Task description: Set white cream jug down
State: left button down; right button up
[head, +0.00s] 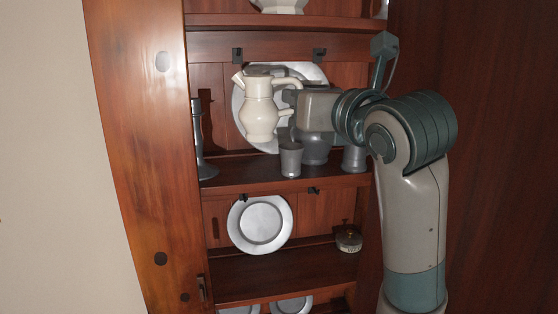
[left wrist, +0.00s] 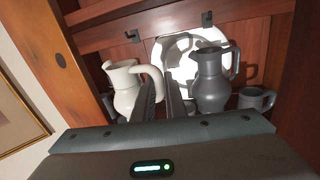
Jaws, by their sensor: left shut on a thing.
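The white cream jug (head: 260,118) is in front of a large pewter plate above the middle shelf (head: 240,175), roughly upright. Its base shows higher than the shelf surface, so it looks held clear of it. My left gripper (head: 291,98) reaches in from the right and is shut on the jug's handle. In the left wrist view the jug (left wrist: 125,88) is left of the fingers (left wrist: 163,100), with its handle curving to them; the exact contact is partly hidden. My right gripper is not in view.
A small pewter cup (head: 290,160) stands on the shelf below my gripper. A dark pewter pitcher (left wrist: 210,80) and a mug (left wrist: 256,99) stand to the right. A pewter candlestick (head: 201,140) stands at the left. Bare shelf shows between candlestick and cup.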

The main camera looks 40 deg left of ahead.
pick_arm(q)
jog(key=w+a+f+p, duration=0.2)
jog(key=a+f+p, duration=0.4)
jog(key=a, duration=0.5)
jog(key=shift+w+a+f, duration=0.15)
jog(key=shift+w+f, duration=0.2)
jog(key=shift+f, duration=0.1)
jog(key=shift+f+p, duration=0.8)
jog(key=shift+f, duration=1.2)
